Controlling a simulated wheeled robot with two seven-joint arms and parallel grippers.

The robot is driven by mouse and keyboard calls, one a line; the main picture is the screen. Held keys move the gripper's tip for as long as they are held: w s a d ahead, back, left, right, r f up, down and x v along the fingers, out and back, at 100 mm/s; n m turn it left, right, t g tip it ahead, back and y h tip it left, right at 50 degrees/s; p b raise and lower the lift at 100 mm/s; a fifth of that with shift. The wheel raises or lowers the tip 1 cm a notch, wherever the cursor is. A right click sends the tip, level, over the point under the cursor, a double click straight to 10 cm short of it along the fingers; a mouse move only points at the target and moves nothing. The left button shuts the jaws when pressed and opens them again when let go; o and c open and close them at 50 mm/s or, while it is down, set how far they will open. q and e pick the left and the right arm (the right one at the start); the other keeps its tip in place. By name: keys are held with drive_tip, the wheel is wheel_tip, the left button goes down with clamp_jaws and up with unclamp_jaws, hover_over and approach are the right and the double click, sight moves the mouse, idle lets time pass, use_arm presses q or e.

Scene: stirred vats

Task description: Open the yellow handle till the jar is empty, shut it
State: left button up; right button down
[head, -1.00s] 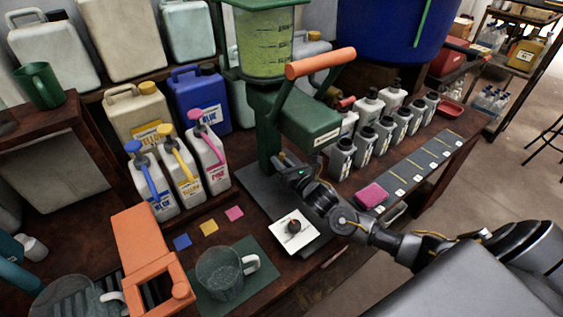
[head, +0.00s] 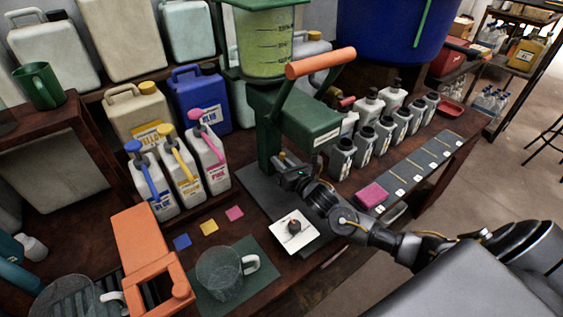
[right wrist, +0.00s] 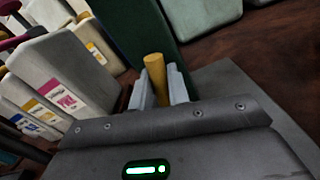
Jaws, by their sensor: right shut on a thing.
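The jar (head: 264,45) is a clear, marked vessel on top of the green stand (head: 268,130). Yellow-green liquid shows in its lower part, with a paler band above. My right gripper (head: 281,160) is low at the stand's foot, under its green head. In the right wrist view my right gripper (right wrist: 158,92) is shut on the upright yellow handle (right wrist: 155,72), whose rounded top sticks out between the fingers. The handle is hidden in the head view. My left gripper is not in view.
An orange-topped lever (head: 320,63) rises above the stand. A glass mug (head: 220,270) stands on a green mat. Jugs (head: 205,158) stand left, grey bottles (head: 365,145) right, close to my arm.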

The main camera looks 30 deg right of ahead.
drive_tip(key=c, duration=0.6)
unclamp_jaws()
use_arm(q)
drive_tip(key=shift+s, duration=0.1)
use_arm(e)
drive_tip(key=shift+s, duration=0.15)
drive_tip(key=s+p, duration=0.1)
drive_tip(key=s, duration=0.2)
drive_tip(key=s+d+p, duration=0.1)
drive_tip(key=s+p, duration=0.1)
drive_tip(key=s, duration=0.1)
drive_tip(key=s+p, duration=0.2)
drive_tip(key=s, duration=0.1)
drive_tip(key=shift+s+d+r, duration=0.1)
drive_tip(key=shift+s+d, duration=0.1)
drive_tip(key=shift+s, duration=0.35)
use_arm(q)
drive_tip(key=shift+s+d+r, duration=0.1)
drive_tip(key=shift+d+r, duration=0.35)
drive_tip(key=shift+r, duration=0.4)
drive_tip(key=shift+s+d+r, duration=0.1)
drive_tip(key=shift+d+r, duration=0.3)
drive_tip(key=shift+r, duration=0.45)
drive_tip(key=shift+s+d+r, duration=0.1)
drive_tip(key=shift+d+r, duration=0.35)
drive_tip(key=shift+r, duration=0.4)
use_arm(e)
drive_tip(key=shift+s+d, duration=0.1)
drive_tip(key=shift+s, duration=0.05)
